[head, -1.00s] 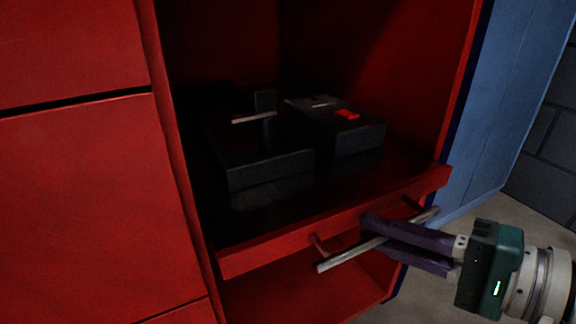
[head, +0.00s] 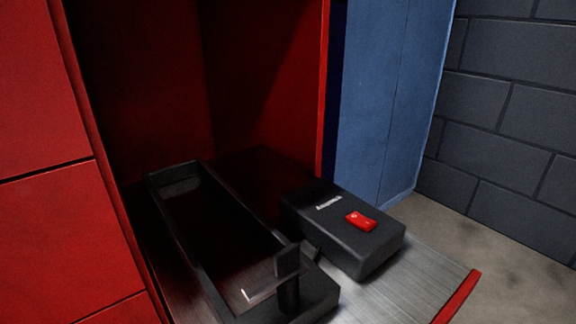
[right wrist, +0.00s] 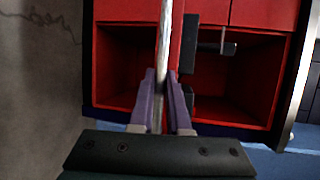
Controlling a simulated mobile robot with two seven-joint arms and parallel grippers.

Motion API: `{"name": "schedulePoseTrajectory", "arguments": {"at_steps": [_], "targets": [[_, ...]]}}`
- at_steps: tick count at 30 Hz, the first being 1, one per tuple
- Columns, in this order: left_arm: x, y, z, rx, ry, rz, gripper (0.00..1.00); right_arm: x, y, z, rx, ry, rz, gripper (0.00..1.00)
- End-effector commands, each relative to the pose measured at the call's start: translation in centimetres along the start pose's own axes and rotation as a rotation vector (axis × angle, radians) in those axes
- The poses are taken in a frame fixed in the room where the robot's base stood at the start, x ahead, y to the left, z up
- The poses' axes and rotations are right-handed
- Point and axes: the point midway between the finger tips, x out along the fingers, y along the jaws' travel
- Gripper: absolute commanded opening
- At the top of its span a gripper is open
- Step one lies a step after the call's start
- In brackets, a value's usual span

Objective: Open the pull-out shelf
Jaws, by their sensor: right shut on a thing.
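The pull-out shelf (head: 425,272) extends well out of the red cabinet in the head view, its bare grey metal surface showing at the right. Part of its red front edge (head: 458,297) shows at the lower right; the rest is cut off by the frame. In the right wrist view, the pale bar handle (right wrist: 164,45) runs upright in the picture between the purple fingers of my right gripper (right wrist: 162,82), which is shut on it. My right gripper is outside the head view. My left gripper is in neither view.
On the shelf are a long open black tray (head: 213,270) with an upright post and a black case (head: 345,236) with a red item (head: 361,220) on top. A blue cabinet (head: 385,100) and grey block wall (head: 510,110) stand to the right. Floor is clear beside the shelf.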

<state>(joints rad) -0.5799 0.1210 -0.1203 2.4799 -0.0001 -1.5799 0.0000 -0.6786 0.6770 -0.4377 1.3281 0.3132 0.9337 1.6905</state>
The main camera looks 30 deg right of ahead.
Motion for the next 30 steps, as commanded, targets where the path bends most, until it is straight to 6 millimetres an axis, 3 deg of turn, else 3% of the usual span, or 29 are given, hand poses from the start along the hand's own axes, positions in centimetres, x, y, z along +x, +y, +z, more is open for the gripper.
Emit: {"name": "schedulePoseTrajectory", "arguments": {"at_steps": [6, 18, 19, 24, 27, 30], "targets": [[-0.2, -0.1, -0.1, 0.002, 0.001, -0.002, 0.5, -1.7, 0.3, 0.7, 0.0, 0.0, -0.003, 0.0], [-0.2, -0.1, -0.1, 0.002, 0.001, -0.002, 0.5, -1.9, 0.3, 0.8, 0.0, -0.001, -0.004, 0.0], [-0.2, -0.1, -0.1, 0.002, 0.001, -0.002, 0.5, -1.9, 0.3, 0.8, 0.0, -0.001, -0.004, 0.17], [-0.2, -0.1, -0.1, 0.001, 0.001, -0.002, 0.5, -1.9, 0.4, 0.8, 0.0, -0.001, -0.003, 0.36], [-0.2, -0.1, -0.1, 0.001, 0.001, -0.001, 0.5, -1.9, 0.4, 0.8, 0.0, 0.0, -0.003, 0.45], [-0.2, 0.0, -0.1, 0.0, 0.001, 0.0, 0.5, -1.9, 0.4, 0.8, 0.0, 0.0, -0.002, 0.45]]}}
